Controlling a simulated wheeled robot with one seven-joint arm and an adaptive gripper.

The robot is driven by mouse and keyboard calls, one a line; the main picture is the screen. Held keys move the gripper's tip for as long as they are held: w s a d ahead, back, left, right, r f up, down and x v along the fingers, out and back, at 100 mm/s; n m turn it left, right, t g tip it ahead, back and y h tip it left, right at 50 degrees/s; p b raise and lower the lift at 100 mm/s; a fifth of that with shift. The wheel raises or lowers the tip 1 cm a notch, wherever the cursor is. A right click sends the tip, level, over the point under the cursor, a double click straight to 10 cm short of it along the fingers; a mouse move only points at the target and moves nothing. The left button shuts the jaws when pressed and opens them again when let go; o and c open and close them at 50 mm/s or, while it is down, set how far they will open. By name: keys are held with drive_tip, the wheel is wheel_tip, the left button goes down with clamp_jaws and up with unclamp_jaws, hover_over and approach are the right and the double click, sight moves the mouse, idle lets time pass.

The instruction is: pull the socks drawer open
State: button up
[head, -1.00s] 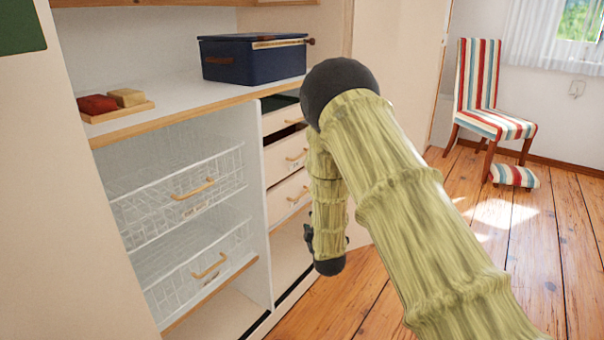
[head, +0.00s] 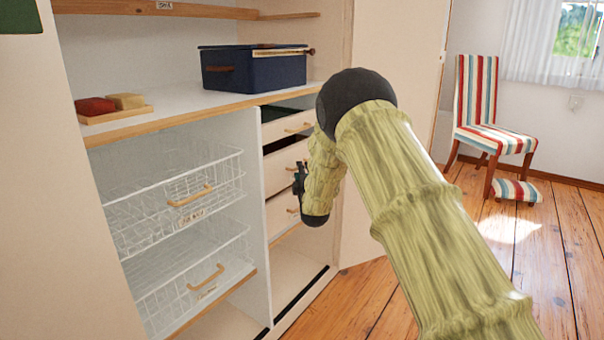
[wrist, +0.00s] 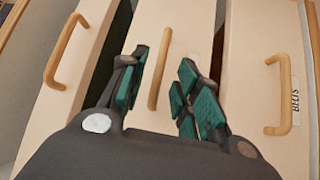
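Three pale wooden drawers with bar handles are stacked in the wardrobe: a top drawer (head: 284,126), a middle drawer (head: 282,170) and a bottom drawer (head: 281,214). The wrist view shows them turned sideways. The right-hand one there is labelled BELTS (wrist: 295,103). No socks label is readable. My gripper (wrist: 163,72) is open, with green-padded fingers either side of the middle drawer's handle (wrist: 160,68). Contact cannot be told. A finger covers part of that drawer's front. In the head view my gripper (head: 299,178) is partly hidden by my arm, in front of the drawers.
Wire baskets (head: 180,200) with handles stand left of the drawers, past a white divider. A navy box (head: 253,70) and a tray with red and tan blocks (head: 117,113) sit on the shelf above. A striped chair (head: 480,110) and footstool stand far right. Wooden floor between is clear.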

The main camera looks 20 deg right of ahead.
drive_tip(key=shift+w+d+r, duration=0.15)
drive_tip(key=shift+w, duration=1)
clamp_jaws()
